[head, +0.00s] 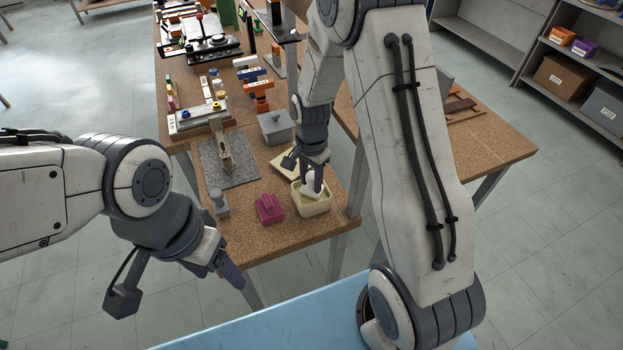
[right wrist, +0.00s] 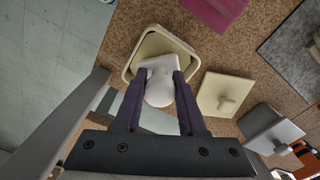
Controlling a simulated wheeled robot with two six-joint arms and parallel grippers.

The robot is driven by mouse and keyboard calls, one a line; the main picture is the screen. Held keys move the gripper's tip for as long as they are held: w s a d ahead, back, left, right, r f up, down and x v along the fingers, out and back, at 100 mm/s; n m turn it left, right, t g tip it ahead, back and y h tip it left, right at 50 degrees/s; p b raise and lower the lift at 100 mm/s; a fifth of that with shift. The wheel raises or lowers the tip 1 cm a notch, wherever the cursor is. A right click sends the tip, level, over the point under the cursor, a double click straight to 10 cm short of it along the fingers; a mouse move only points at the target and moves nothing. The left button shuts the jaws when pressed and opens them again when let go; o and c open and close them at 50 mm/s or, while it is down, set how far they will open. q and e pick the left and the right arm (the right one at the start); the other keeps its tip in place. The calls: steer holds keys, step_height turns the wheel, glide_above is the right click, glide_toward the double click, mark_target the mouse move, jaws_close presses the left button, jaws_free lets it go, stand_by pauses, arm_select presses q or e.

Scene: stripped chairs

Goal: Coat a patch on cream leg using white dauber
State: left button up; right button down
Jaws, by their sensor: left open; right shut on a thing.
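My right gripper (head: 314,180) is shut on the white dauber (head: 312,188), whose rounded end shows between the fingers in the right wrist view (right wrist: 159,88). The dauber's lower part is down inside an open cream tub (head: 318,208); whether it touches the contents is hidden. The tub rim surrounds it in the right wrist view (right wrist: 148,36). A beige, cream-like leg (head: 224,152) is on a grey mat (head: 238,174), left of the tub. My left gripper (head: 228,272) is open and empty, off the near left corner of the bench.
A cream lid with a knob (right wrist: 226,94) lies beside the tub. A magenta block (head: 268,208), a small grey piece (head: 220,203) and a grey lidded box (head: 275,127) stand near the mat. Coloured clamps (head: 258,88) and tools crowd the far bench.

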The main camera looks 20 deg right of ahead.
stand_by(0.4)
step_height(320, 180, up, 7)
steer(key=p, duration=0.6)
stand_by(0.9)
